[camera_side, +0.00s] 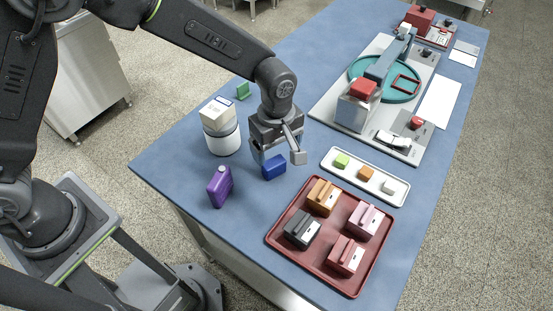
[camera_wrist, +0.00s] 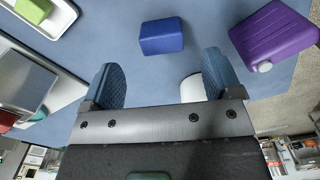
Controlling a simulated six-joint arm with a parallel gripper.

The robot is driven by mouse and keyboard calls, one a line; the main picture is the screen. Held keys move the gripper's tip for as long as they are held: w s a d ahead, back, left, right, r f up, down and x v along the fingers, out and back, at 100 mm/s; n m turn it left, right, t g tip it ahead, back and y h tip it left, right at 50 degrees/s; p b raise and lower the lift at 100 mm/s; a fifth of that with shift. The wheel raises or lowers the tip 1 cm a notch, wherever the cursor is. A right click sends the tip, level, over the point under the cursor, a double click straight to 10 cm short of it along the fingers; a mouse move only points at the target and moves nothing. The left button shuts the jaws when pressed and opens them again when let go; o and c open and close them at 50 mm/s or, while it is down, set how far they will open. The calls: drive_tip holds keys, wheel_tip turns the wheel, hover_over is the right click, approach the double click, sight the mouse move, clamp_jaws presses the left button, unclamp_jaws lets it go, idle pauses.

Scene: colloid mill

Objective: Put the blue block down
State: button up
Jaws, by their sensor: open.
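The blue block (camera_side: 274,167) rests on the blue table, between the purple bottle and the white tray. My gripper (camera_side: 278,157) is just above and behind it in the side view, with its jaws apart. In the wrist view the blue block (camera_wrist: 162,37) lies beyond my open gripper (camera_wrist: 163,78), roughly centred between the two fingers. No finger touches it there, and bare table shows around it. The gripper holds nothing.
A purple bottle (camera_side: 219,186) and a white cylinder (camera_side: 221,140) with a box on top stand to the left. A white tray (camera_side: 349,183) holds small blocks. A red tray (camera_side: 279,243) holds several handled blocks. The mill (camera_side: 355,108) stands behind.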

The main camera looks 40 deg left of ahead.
sight(276, 165)
drive_tip(key=shift+r, duration=1.95)
drive_tip(key=s+a+r+m+t, duration=0.2)
drive_tip(key=s+a+r+m, duration=0.1)
drive_tip(key=a+r, duration=0.5)
drive_tip(key=s+a+r+m+t, duration=0.1)
drive_tip(key=s+a+r+m, duration=0.3)
drive_tip(key=s, duration=0.4)
drive_tip(key=s+a+r+m+t, duration=0.2)
drive_tip(key=s+a+r+m, duration=0.3)
drive_tip(key=s+a+m, duration=0.1)
drive_tip(key=shift+s+a+t, duration=0.3)
drive_tip(key=shift+s+a, duration=0.3)
drive_tip(key=shift+s, duration=0.55)
